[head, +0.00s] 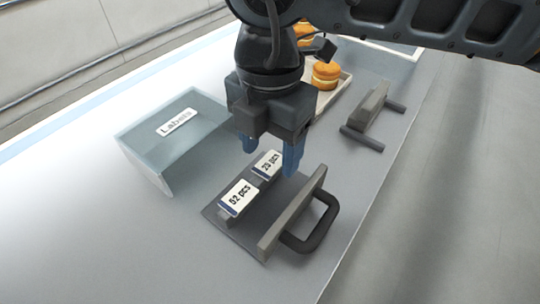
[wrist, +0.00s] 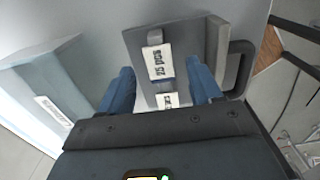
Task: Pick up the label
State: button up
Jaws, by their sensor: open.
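Two white labels with dark print lie on small raised blocks of a grey holder (head: 223,219). The near label (head: 239,197) reads "52 pcs". The far label (head: 267,164) reads about "25 pcs", though its print is small. My gripper (head: 270,160) points down with its blue fingers apart, above the far label and holding nothing. In the wrist view, one label (wrist: 159,63) shows ahead of the fingers, and another (wrist: 167,100) is partly hidden by my gripper's body. I cannot tell whether the fingers are level with a label.
A dark handle (head: 315,235) and upright grey plate stand on the holder's right. A translucent box (head: 150,165) marked "Labels" stands to the left. Behind are another handled grey piece (head: 368,110) and filled buns (head: 325,76) on a tray. The front left table is clear.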

jog(key=shift+f, duration=0.45)
jog(key=shift+f+b, duration=0.25)
jog(key=shift+b, duration=0.25)
dwell(0.3)
jog(key=c, duration=0.8)
jog(key=shift+r, duration=0.15)
